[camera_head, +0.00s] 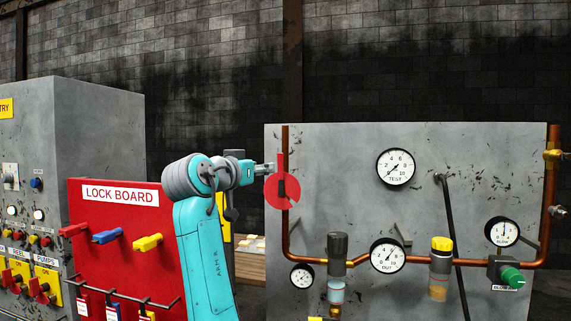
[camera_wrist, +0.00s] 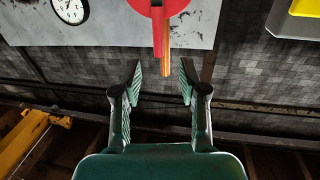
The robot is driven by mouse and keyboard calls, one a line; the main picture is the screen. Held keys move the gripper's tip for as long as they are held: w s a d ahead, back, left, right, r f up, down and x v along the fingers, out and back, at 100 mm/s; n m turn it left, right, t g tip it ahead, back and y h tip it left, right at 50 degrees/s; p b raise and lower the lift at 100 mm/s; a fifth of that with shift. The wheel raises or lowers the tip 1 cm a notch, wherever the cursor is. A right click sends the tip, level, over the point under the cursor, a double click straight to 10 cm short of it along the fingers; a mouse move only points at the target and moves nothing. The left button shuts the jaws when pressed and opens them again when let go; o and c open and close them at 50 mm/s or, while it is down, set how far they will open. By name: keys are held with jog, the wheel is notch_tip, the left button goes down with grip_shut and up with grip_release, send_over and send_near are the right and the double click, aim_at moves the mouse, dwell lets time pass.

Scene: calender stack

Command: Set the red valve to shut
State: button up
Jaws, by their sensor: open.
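The red valve (camera_head: 272,196) is a round red disc with a straight red lever standing upright from it, in line with the copper pipe at the left edge of the grey panel. In the wrist view the red valve (camera_wrist: 146,7) is cut off at the top, and its lever points down, alongside the pipe. My gripper (camera_head: 268,168) is just left of the lever in the head view. In the wrist view my gripper (camera_wrist: 161,80) is open and empty, its fingers either side of the lever's line, with the lever end beyond the tips. I cannot tell any contact.
The grey panel (camera_head: 340,190) carries gauges (camera_head: 396,167), a filter bowl (camera_head: 439,268) and a green knob (camera_head: 513,277). A dark bar (camera_head: 449,220) leans across it. The red lock board (camera_head: 110,260) stands left, close to my arm. A wooden bench (camera_head: 250,268) shows between.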

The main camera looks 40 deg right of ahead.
aim_at(279, 163)
jog(key=x, duration=1.1)
jog(key=shift+s+d+r, duration=0.1)
jog(key=shift+d+r, duration=0.1)
jog(key=shift+r, duration=0.05)
grip_shut()
